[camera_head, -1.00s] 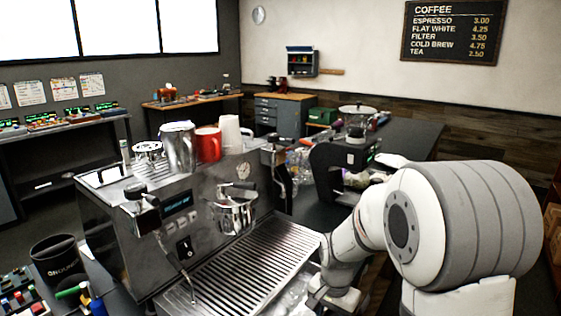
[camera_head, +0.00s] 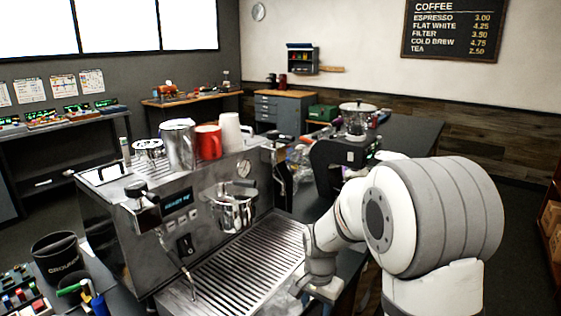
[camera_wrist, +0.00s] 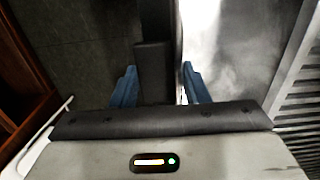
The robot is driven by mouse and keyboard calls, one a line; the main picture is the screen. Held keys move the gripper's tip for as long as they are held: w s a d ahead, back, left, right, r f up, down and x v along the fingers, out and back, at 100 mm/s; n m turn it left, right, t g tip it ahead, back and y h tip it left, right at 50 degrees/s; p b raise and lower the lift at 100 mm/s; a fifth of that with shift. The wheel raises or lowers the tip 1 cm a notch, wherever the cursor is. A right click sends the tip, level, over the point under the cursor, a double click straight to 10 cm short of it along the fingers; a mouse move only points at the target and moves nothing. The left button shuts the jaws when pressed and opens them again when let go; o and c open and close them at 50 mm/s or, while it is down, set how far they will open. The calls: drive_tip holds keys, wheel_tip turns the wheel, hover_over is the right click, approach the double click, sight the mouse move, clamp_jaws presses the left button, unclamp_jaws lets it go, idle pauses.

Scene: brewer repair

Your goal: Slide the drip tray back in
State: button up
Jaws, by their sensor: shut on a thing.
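The drip tray (camera_head: 243,268) is a slatted metal tray low at the front of the steel espresso machine (camera_head: 165,215) in the head view. Its near right edge is partly covered by my gripper (camera_head: 314,288), whose fingertips are hard to make out there. In the wrist view, my gripper (camera_wrist: 160,88) has two blue fingers on either side of a dark block (camera_wrist: 153,72), which looks like the tray's handle, and it is shut on it. The tray's slats (camera_wrist: 298,112) show at the right of that view, past a shiny pale metal strip.
Cups and a steel pitcher (camera_head: 178,143) stand on top of the machine. A steam wand (camera_head: 187,270) hangs over the tray's left side. A portafilter (camera_head: 236,210) sits above the tray. A black knock box (camera_head: 58,258) is at lower left. A grinder (camera_head: 338,165) stands right of the machine.

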drive_tip(key=shift+a, duration=0.1)
drive_tip(key=shift+w+a, duration=0.7)
drive_tip(key=shift+a, duration=0.2)
drive_tip(key=shift+w+a, duration=0.65)
drive_tip(key=shift+a, duration=0.2)
